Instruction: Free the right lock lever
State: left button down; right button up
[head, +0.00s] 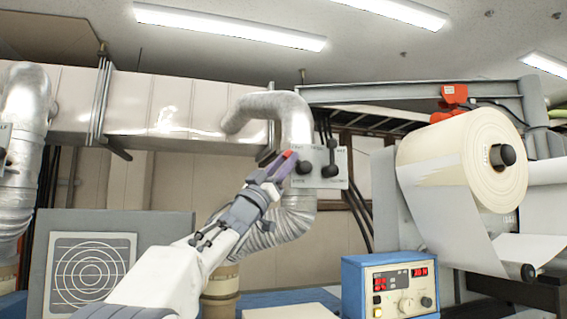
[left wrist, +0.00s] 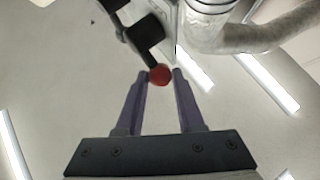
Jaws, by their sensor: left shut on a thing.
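A pale panel (head: 340,181) by the silver duct carries two black fittings, a left one (head: 303,167) and a right lever (head: 331,157) that stands upright. My left gripper (head: 284,163) is beside the left fitting, with a red knob (head: 288,153) at its fingertips. In the left wrist view the purple fingers (left wrist: 160,82) are shut on the red knob (left wrist: 160,74), which sits at the end of a black lever (left wrist: 146,34). My right gripper is out of view.
A silver bent duct (head: 297,115) runs close behind my left gripper. A large paper roll (head: 462,155) with a hanging web stands at right. A blue control box (head: 362,285) with red displays sits below. Another panel shows at the far left edge.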

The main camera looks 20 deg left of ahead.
pick_arm(q)
jog(key=shift+r+m, duration=0.1)
jog(key=shift+m, duration=0.2)
jog(key=shift+d+r+m+g+h, duration=0.15)
jog(key=shift+r+m+g+h, duration=0.25)
jog(key=shift+m+g, duration=0.45)
jog(key=shift+d+r+m+g+h, duration=0.15)
jog(key=shift+r+m+g+h, duration=0.3)
jog(key=shift+g, duration=0.6)
jog(key=shift+w+d+r+m+g, duration=0.1)
jog(key=shift+m+g, duration=0.3)
jog(key=shift+g, duration=0.1)
jog(key=shift+y, duration=0.45)
jog(key=c, duration=0.5)
grip_release()
